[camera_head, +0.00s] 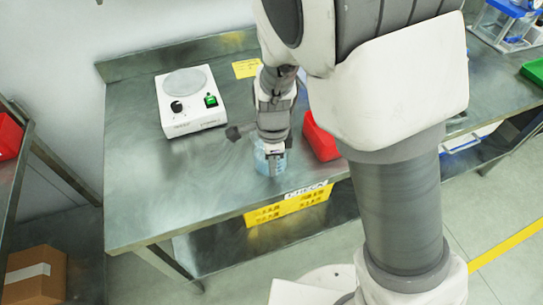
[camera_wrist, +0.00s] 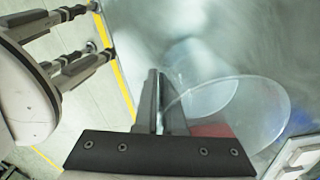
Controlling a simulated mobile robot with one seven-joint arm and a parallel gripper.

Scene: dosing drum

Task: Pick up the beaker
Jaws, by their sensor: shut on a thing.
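The beaker (camera_head: 262,163) is a clear, bluish vessel on the steel table near its front edge. My gripper (camera_head: 274,158) is over it from above and is shut on it, with one finger down its near side. The gripper and wrist hide part of the beaker in the head view. In the wrist view the beaker's round clear rim (camera_wrist: 288,105) shows beside the dark gripper finger. I cannot tell whether the beaker's base touches the table.
A white stirrer plate (camera_head: 192,118) with a green switch stands at the back left of the table (camera_head: 140,205). A red bin (camera_head: 320,140) is close right of my gripper. A yellow crate (camera_head: 290,207) sits below the front edge. The table's left front is clear.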

